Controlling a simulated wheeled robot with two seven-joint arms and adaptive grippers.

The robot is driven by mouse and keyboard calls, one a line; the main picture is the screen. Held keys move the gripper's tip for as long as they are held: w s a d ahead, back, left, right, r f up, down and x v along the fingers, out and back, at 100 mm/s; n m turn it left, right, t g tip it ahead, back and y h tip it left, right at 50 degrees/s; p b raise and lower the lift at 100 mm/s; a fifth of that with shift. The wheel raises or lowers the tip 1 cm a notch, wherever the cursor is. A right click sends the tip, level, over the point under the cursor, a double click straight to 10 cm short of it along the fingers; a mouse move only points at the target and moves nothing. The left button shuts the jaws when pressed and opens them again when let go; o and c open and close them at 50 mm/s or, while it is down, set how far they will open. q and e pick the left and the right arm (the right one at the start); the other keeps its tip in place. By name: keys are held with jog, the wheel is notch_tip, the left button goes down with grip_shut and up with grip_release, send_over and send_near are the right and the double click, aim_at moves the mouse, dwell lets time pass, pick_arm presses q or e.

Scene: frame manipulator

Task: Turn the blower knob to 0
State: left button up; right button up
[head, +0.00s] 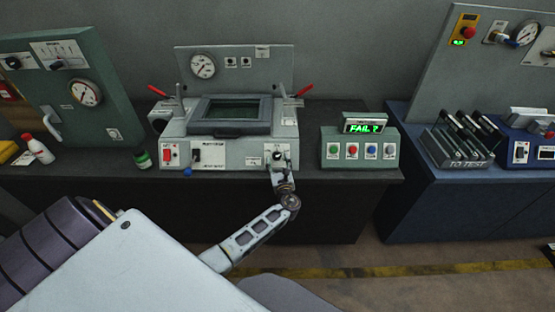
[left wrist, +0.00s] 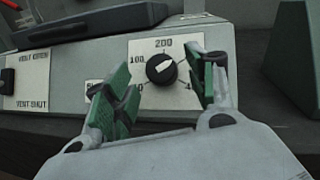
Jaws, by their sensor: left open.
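The blower knob (left wrist: 161,70) is a round black dial with a white pointer mark, on a white scale plate (left wrist: 150,97) on the front of the grey machine. The plate shows 100 at upper left and 200 at top; the lower numbers are partly covered by my fingers. The pointer lies slanted, not at the 0 side as far as I can tell. My left gripper (left wrist: 162,82) is open, with a green-padded finger on each side of the knob and a gap around it. In the head view my left gripper (head: 281,172) is at the machine's lower right front, partly covering the knob's plate.
The grey machine (head: 225,150) has a red switch (head: 168,154) and a dark lever switch (head: 196,155) further left. A green button box (head: 360,150) with a "FAIL ?" display stands to the right.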

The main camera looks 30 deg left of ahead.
aim_at(277, 156)
pick_arm(q)
jog(key=shift+x, duration=1.05)
jog(key=shift+c, duration=0.4)
jog(key=c, duration=0.9)
jog(key=shift+c, duration=0.2)
